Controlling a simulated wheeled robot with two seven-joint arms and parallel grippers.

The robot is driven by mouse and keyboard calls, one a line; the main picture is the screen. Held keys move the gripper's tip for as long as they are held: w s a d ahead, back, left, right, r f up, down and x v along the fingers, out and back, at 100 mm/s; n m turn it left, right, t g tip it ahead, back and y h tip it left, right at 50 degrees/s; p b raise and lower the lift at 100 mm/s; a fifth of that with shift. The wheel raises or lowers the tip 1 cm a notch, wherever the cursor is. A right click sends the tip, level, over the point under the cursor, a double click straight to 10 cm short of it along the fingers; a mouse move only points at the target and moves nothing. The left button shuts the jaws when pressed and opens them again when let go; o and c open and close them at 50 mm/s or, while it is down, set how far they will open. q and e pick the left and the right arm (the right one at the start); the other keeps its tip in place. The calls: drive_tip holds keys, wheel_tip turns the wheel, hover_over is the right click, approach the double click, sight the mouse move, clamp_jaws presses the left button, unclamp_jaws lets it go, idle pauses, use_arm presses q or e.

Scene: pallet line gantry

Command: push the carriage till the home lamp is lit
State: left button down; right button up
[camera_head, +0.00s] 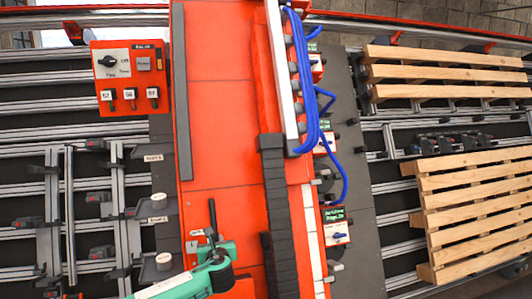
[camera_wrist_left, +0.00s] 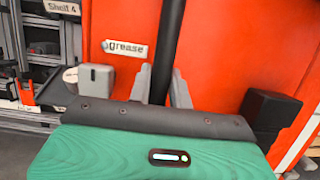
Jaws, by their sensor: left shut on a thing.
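My left gripper (camera_head: 213,240), on its green arm, is at the lower middle of the head view. In the left wrist view its grey fingers (camera_wrist_left: 164,92) are shut on a thin black upright bar (camera_wrist_left: 167,42). The bar (camera_head: 212,214) stands in front of a broad red surface (camera_head: 222,100). I cannot tell which part of this red structure is the carriage, nor how the bar joins it. No lamp can be made out clearly as the home lamp. My right gripper is not in view.
A red control box (camera_head: 130,77) with a dial and several switches stands at the upper left. Blue hoses (camera_head: 302,70) run along the red structure. Wooden pallets (camera_head: 475,205) lie on rails at the right. A "grease" tag (camera_wrist_left: 125,48) is beside the bar.

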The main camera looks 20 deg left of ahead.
sight(228, 232)
use_arm(q)
drive_tip(key=shift+w+d, duration=0.65)
drive_tip(key=shift+d, duration=0.35)
drive_tip(key=shift+w+d+r, duration=0.1)
drive_tip(key=shift+d, duration=0.35)
idle(0.5)
drive_tip(key=shift+w+d+p, duration=0.25)
drive_tip(key=shift+d+p, duration=0.1)
drive_tip(key=shift+d, duration=0.05)
drive_tip(key=shift+w+d, duration=0.35)
drive_tip(key=shift+a+f, duration=0.2)
idle(0.6)
